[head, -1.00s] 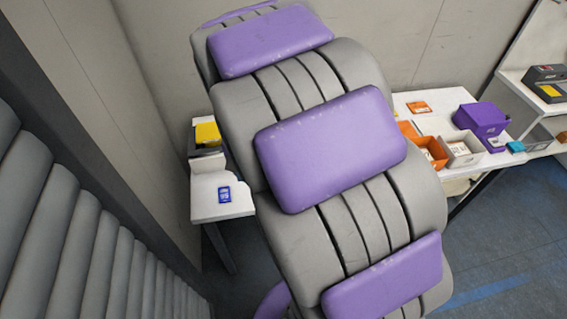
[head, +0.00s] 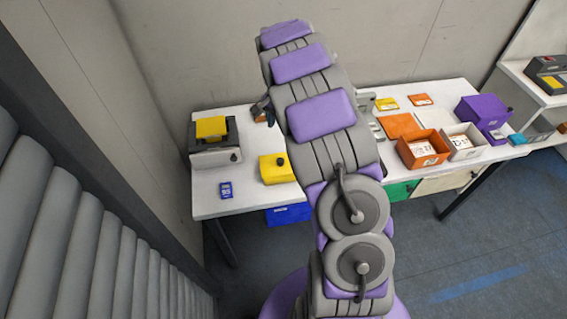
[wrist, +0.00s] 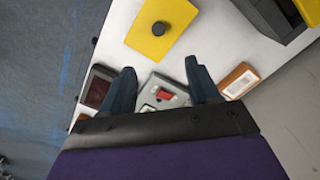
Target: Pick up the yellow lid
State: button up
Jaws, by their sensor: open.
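The yellow lid (head: 272,172) with a dark knob on top is on the white table in the head view, left of my arm, which covers its right side. In the wrist view the yellow lid (wrist: 150,45) is a flat yellow plate with its round black knob, at the top centre beyond my fingertips. My gripper (wrist: 159,70) is open, its two dark fingers apart and nothing between them at the tips. It does not touch the lid. In the head view only a dark finger shows beside my arm, behind the lid.
A grey machine with a yellow top (head: 212,128) stands at the table's left end, with a blue card (head: 225,190) in front. A grey device with a red part (wrist: 168,93) lies below my fingers. Orange (head: 424,149) and white bins (head: 465,143) and a purple device (head: 482,115) stand right.

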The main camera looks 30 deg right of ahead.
aim_at(280, 159)
notch_tip(280, 159, down, 17)
jog(key=b, duration=0.3)
jog(key=shift+s+a, duration=0.1)
jog(key=shift+s, duration=0.05)
grip_shut()
dwell(0.7)
jog(key=shift+r, duration=0.5)
notch_tip(280, 159, up, 3)
jog(key=shift+p, duration=0.6)
jog(key=s+a+p, duration=0.1)
jog(key=s+a, duration=0.1)
jog(key=s, duration=0.5)
jog(key=s+a+r+p, duration=0.1)
jog(key=s+a, duration=0.1)
jog(key=s, duration=0.6)
jog(key=shift+s+a, duration=0.15)
jog(key=shift+s, duration=0.1)
jog(key=shift+w, duration=0.15)
